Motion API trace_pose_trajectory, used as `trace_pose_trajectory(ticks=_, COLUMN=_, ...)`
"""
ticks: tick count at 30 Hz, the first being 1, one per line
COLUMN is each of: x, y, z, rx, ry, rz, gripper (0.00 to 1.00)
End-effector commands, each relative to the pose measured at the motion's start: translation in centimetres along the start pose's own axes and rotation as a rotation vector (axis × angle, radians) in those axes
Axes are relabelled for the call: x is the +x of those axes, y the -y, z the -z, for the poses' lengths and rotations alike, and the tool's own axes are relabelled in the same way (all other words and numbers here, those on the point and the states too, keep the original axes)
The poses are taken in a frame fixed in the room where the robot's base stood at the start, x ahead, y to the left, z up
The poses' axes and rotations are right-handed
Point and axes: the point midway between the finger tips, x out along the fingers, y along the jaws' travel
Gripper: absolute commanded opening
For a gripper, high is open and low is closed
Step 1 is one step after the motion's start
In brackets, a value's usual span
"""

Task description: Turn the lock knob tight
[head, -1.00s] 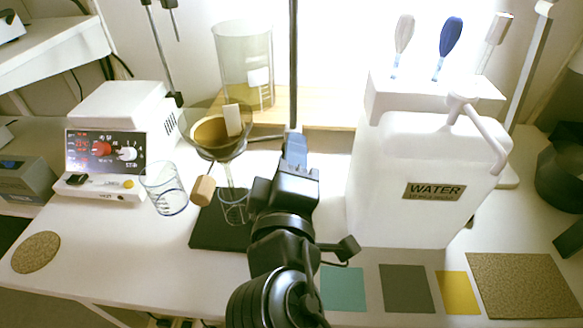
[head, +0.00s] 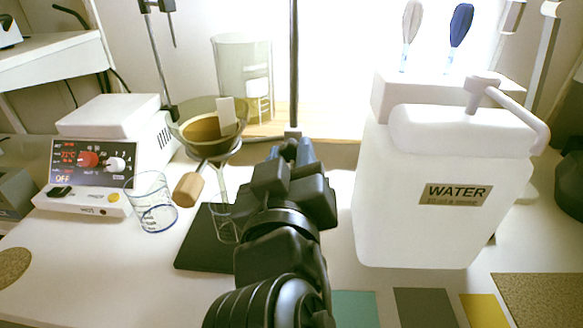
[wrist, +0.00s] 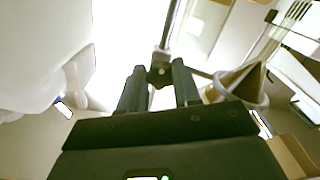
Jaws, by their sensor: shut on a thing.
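A dark upright rod (head: 293,65) rises behind my gripper (head: 292,152) in the head view. The small lock knob sits on the rod's clamp (wrist: 160,73), seen between my fingertips in the wrist view. My gripper (wrist: 159,88) is shut on the knob, with one dark finger on each side. The knob is mostly hidden by my arm in the head view. I cannot tell how tight it is.
A funnel (head: 205,128) with dark contents hangs left of the rod, above a clear flask (head: 222,225) on a black plate (head: 193,254). A beaker (head: 152,205) and hotplate (head: 95,175) stand further left. A white WATER jug (head: 440,230) stands close on the right.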

Motion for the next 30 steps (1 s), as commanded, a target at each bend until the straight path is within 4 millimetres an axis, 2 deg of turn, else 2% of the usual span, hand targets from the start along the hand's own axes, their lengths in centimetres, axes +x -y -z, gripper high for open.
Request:
trace_pose_trajectory(ticks=9, x=0.0, y=0.0, z=-0.04, rx=0.101, ry=0.0, rz=-0.001, gripper=0.02)
trace_pose_trajectory(ticks=24, x=0.01, y=-0.04, z=0.04, rx=0.117, ry=0.0, rz=-0.001, gripper=0.02)
trace_pose_trajectory(ticks=25, x=0.01, y=-0.04, z=0.04, rx=0.117, ry=0.0, rz=-0.001, gripper=0.35)
trace_pose_trajectory(ticks=30, x=0.01, y=-0.02, z=0.03, rx=0.116, ry=0.0, rz=-0.001, gripper=0.51)
